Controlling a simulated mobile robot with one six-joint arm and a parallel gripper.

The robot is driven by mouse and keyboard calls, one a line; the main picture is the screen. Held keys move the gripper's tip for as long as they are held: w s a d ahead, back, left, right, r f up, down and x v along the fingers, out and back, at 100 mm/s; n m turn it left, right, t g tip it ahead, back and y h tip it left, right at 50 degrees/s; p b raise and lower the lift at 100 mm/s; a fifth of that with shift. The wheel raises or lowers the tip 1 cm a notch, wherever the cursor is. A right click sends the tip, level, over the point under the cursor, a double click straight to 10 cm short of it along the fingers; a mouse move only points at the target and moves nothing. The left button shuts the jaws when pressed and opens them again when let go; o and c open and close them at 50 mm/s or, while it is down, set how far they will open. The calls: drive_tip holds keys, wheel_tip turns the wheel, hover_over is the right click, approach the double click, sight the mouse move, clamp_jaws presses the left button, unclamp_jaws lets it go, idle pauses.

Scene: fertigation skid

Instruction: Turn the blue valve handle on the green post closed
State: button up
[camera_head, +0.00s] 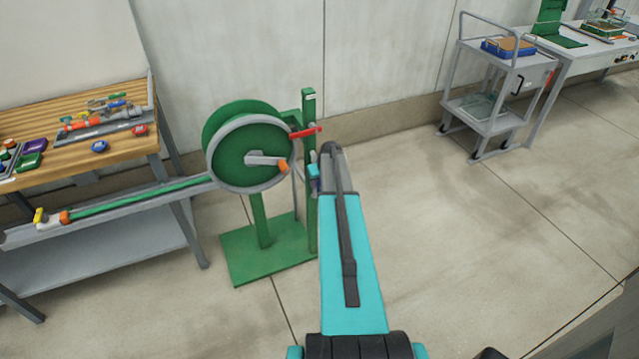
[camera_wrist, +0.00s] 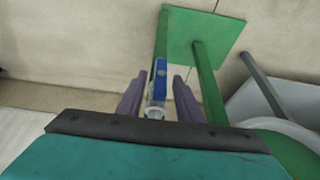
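The green post (camera_head: 309,220) stands upright on a green base plate beside a hose reel. In the wrist view the same post (camera_wrist: 162,27) runs away behind the blue valve handle (camera_wrist: 161,72). The handle lies lengthwise along the post, with a pale metal fitting (camera_wrist: 155,104) at its near end. My gripper (camera_wrist: 159,78) is open, with one purple finger on each side of the handle. Small gaps show between the fingers and the handle. In the head view my forearm hides most of the gripper and I cannot clearly make out the blue handle.
A red handle (camera_head: 305,132) sits higher on the post. The hose reel (camera_head: 232,150) stands close on the left, beside a workbench (camera_head: 150,148) with tools. A grey cart (camera_head: 507,118) stands far right. The floor (camera_head: 450,240) right of the post is clear.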

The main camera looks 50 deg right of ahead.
clamp_jaws()
drive_tip(key=shift+d+y+b, duration=0.2)
drive_tip(key=shift+y+b, duration=0.1)
drive_tip(key=shift+y, duration=0.1)
drive_tip(key=m+t+y+b, duration=0.1)
drive_tip(key=t+y+b, duration=0.1)
drive_tip(key=y+b, duration=0.1)
drive_tip(key=d+f+m+t+y+b, duration=0.1)
drive_tip(key=t+y+b, duration=0.2)
drive_tip(key=y+b, duration=0.1)
drive_tip(key=m+t+y+b, duration=0.2)
drive_tip(key=y+b, duration=0.1)
drive_tip(key=y, duration=0.2)
drive_tip(key=shift+s+d+f+t+y, duration=0.3)
drive_tip(key=shift+s+d+f+y, duration=0.05)
drive_tip(key=shift+s+f+y, duration=0.05)
drive_tip(key=shift+r, duration=0.1)
idle(0.6)
unclamp_jaws()
drive_tip(key=shift+a, duration=0.1)
